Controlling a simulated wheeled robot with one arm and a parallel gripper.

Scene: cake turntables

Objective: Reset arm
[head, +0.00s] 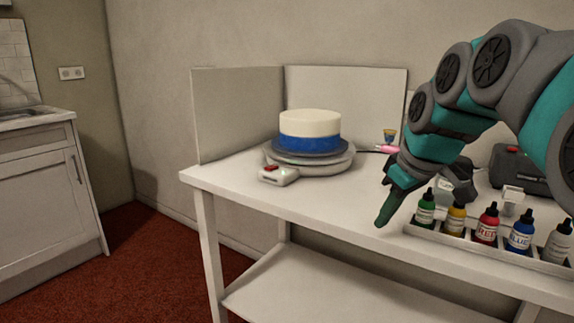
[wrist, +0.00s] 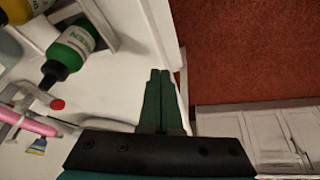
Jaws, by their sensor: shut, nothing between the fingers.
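My gripper (head: 382,221) is shut and empty, its dark green fingers pointing down by the front edge of the white table. In the wrist view the closed fingertips (wrist: 160,74) lie side by side with nothing between them. My arm reaches in from the right side of the head view. A white cake with a blue lower band (head: 310,130) sits on a grey turntable (head: 330,165) to the left of the gripper, apart from it.
A tray (head: 480,247) of several colour bottles stands just right of the gripper; the green bottle (head: 425,208) is closest. A grey box with a red button (head: 278,174) sits before the turntable. A pink tool (head: 388,149) lies behind. White panels (head: 237,112) border the table's back left.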

